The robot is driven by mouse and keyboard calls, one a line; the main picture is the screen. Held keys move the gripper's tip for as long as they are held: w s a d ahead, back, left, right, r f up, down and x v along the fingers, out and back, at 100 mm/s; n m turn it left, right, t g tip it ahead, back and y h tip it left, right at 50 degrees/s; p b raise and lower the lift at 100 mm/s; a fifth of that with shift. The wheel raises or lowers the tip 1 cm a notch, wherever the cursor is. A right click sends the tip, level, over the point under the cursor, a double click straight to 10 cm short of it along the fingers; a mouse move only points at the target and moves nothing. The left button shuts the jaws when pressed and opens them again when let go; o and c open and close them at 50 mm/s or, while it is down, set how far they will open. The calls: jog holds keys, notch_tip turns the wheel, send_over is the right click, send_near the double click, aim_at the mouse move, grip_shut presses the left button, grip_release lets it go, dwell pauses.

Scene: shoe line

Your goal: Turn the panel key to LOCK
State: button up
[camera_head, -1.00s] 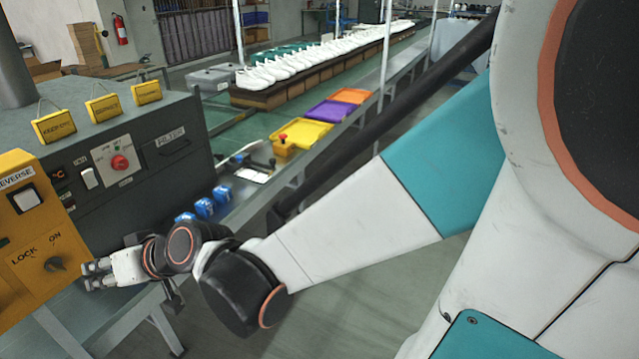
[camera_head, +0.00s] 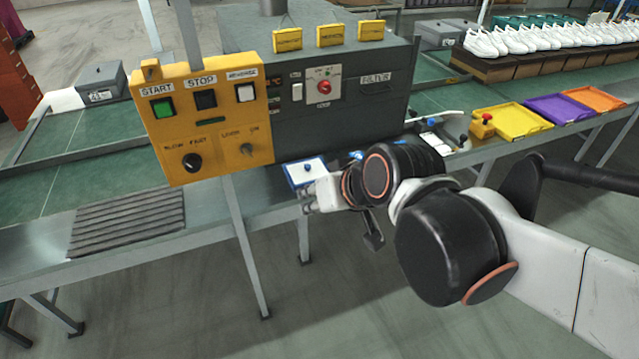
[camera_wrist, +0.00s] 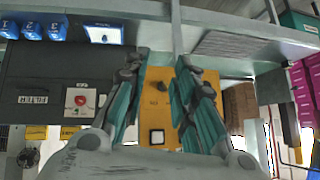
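The yellow control panel (camera_head: 205,120) stands on the line at the upper left of the head view. Its small key (camera_head: 247,149) sits at the lower right of the face, under the LOCK and ON labels. I cannot tell which label it points to. My gripper (camera_head: 305,199) is to the right of and below the key, apart from it. In the wrist view my gripper (camera_wrist: 160,62) has its two fingers spread with nothing held. The panel (camera_wrist: 158,104) shows beyond and between them, with one white button (camera_wrist: 156,136); the key is not clearly visible there.
A grey machine (camera_head: 345,105) with a red knob (camera_head: 324,87) stands right of the panel. A white and blue plate (camera_head: 305,172) lies just behind my gripper. A black selector (camera_head: 192,162) is left of the key.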

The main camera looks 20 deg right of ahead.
jog(key=shift+s+d+r, duration=0.1)
jog(key=shift+s+d, duration=0.5)
jog(key=shift+s, duration=0.2)
jog(key=s+d+g+h, duration=0.1)
jog(key=s+d+h, duration=0.1)
jog(key=s+d, duration=0.1)
jog(key=shift+s+d, duration=0.4)
jog(key=shift+s, duration=0.5)
